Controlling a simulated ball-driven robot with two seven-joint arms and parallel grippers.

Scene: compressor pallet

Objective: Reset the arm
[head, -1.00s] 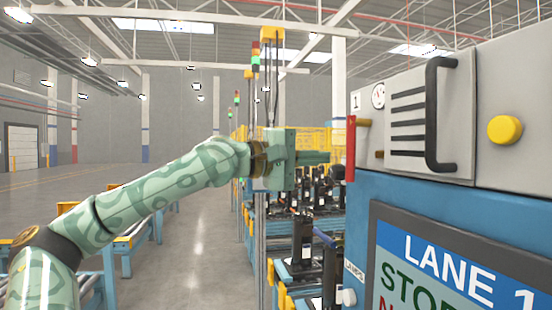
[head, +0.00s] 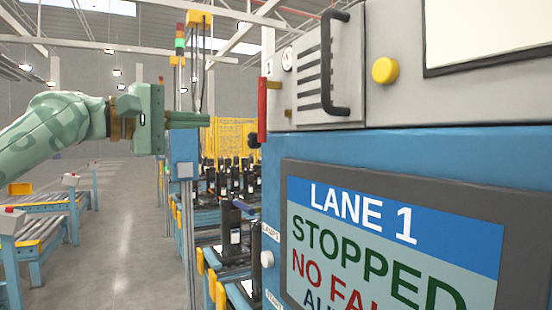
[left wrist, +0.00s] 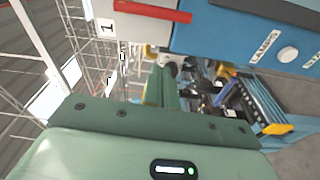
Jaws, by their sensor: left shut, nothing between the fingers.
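My left arm comes in from the left in the head view, green with darker swirls. My left gripper (head: 208,119) is shut and empty, its green fingers pointing right toward the red lever (head: 262,111) on the side of the grey cabinet (head: 350,85). A gap shows between the fingertips and the lever. In the left wrist view the gripper body fills the bottom, and its fingers (left wrist: 163,85) show in the middle. The red lever (left wrist: 152,11) shows at the top there. My right gripper is out of view.
A blue panel with a screen (head: 390,240) reading "LANE 1 STOPPED" fills the right. A black handle (head: 334,65) and yellow button (head: 385,70) are on the cabinet. Black compressors (head: 236,222) stand on the line behind. Conveyors (head: 45,235) stand left, with open floor between.

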